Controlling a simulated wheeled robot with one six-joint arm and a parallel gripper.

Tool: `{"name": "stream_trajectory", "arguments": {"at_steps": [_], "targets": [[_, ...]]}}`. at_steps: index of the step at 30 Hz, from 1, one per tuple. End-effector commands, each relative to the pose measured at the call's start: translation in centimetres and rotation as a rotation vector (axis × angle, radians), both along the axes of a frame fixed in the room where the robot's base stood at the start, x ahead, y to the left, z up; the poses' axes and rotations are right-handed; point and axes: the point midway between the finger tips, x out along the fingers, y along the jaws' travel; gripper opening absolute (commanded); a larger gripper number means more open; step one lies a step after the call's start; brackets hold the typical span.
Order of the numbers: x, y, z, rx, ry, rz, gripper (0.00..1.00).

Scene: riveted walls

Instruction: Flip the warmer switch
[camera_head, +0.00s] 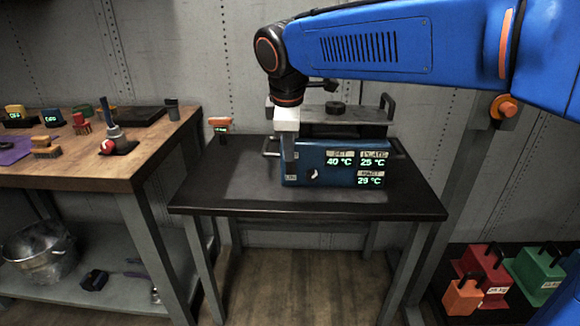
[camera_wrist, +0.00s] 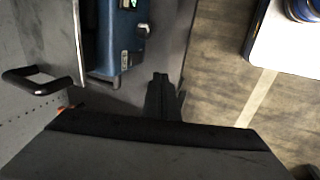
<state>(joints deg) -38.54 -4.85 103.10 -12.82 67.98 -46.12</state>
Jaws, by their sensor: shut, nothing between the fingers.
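The warmer is a blue box (camera_head: 330,179) with green-lit displays reading 40, 25 and 29 °C, standing on a small black table (camera_head: 240,190). A small white-marked knob (camera_head: 313,174) sits low on its front. A small label shows at the lower left of the front; the switch itself cannot be made out clearly. My gripper (camera_head: 289,170) points down at the left part of the front, hiding some of it. In the wrist view the shut, empty fingers (camera_wrist: 161,78) are apart from the blue box (camera_wrist: 104,45) and its knob (camera_wrist: 143,29).
A grey plate with a black handle (camera_head: 388,105) rises above the warmer. An orange-topped item (camera_head: 219,124) stands at the table's back left. A wooden workbench (camera_head: 90,165) with tools is on the left. Coloured weights (camera_head: 484,272) lie at lower right. The table's front strip is clear.

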Motion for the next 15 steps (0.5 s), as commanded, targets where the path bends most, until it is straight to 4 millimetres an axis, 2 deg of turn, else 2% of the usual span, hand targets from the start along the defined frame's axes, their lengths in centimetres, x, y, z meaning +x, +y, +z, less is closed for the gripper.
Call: {"name": "stream_trajectory", "arguments": {"at_steps": [4,8,15], "targets": [[0.1,0.0,-0.4,-0.001,0.001,0.000,0.00],[0.5,0.0,-1.7,-0.002,0.002,-0.001,0.00],[1.8,-0.1,-5.5,-0.003,0.003,-0.001,0.00]]}}
